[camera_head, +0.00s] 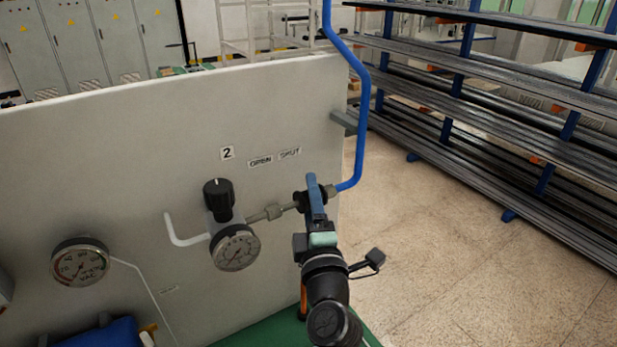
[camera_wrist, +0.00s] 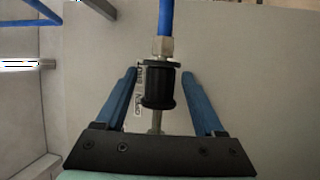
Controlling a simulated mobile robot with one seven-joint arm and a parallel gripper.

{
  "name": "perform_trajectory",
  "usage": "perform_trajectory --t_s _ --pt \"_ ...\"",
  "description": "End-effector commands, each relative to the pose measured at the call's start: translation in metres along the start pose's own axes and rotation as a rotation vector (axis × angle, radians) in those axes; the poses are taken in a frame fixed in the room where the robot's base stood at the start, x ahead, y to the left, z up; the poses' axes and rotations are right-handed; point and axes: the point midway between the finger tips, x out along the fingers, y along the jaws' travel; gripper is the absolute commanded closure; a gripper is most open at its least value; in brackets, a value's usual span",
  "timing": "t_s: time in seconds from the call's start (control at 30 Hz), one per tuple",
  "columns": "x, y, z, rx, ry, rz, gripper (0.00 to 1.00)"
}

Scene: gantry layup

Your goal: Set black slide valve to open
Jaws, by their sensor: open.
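The black slide valve (camera_wrist: 158,90) is a black sleeve on a metal pipe, close to the hose fitting in the wrist view. It lies between the two blue fingers of my open gripper (camera_wrist: 159,76), with a gap on each side. In the head view the fingers of my gripper (camera_head: 315,190) are at the pipe and hide most of the black valve (camera_head: 299,201). The OPEN label (camera_head: 260,162) and the SHUT label (camera_head: 290,153) are on the panel above, OPEN left of SHUT. The sleeve is nearer the SHUT label in the wrist view.
The pale panel (camera_head: 110,150) carries a black-knobbed regulator (camera_head: 218,200) with a gauge (camera_head: 236,248) left of the valve, and a VAC gauge (camera_head: 80,262) farther left. A blue hose (camera_head: 362,120) rises at the right. A rack of long bars (camera_head: 500,110) stands beyond open floor.

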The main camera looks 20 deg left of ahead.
Motion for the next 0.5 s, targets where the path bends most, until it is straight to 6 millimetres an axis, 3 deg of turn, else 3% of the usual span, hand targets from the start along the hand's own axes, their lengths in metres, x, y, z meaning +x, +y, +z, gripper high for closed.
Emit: perform_trajectory --t_s 0.2,0.5 --pt "0.025 0.002 0.0 0.0 0.0 0.001 0.3" --pt "0.034 0.0 0.0 0.0 -0.001 0.001 0.3"
